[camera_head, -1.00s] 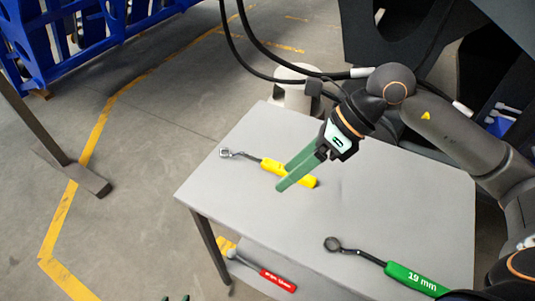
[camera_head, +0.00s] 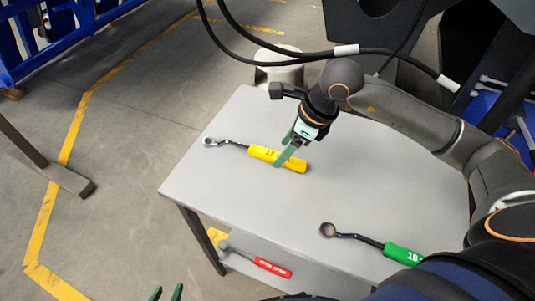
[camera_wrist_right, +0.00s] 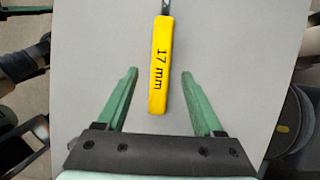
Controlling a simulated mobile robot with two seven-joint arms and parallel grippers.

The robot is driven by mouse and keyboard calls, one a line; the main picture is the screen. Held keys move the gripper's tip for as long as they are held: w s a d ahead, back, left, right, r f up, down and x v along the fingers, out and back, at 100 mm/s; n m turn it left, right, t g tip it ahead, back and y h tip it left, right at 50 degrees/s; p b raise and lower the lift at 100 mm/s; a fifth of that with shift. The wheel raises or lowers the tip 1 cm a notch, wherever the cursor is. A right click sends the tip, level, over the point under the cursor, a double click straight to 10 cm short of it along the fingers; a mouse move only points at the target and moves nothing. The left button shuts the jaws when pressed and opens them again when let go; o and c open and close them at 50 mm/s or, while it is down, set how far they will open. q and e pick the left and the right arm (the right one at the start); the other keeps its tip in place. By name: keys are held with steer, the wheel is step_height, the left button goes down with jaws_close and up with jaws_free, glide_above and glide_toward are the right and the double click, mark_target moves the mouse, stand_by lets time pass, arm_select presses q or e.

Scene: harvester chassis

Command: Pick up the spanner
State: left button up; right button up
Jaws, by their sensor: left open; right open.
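A spanner with a yellow handle marked 17 mm (camera_head: 262,154) lies on the grey table, its dark ring end pointing left. My right gripper (camera_head: 281,160) is open over the handle. In the right wrist view the yellow handle (camera_wrist_right: 161,65) lies between the two green fingers (camera_wrist_right: 159,75), with a gap on each side. I cannot tell how high the fingertips are above the table. A spanner with a green handle (camera_head: 400,253) lies nearer, at the table's right. My left gripper (camera_head: 167,293) is open at the bottom edge, with only its fingertips showing.
The grey table (camera_head: 225,185) is bare around the yellow spanner. A red-handled spanner (camera_head: 272,267) lies lower, below the tabletop. A white cylindrical object (camera_head: 279,66) stands behind the table. Black cables (camera_head: 300,57) hang across the back. A blue rack (camera_head: 70,40) stands at upper left.

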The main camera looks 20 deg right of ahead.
steer(key=shift+x, duration=1.25)
steer(key=shift+w, duration=0.1)
jaws_close()
steer(key=shift+r, duration=0.1)
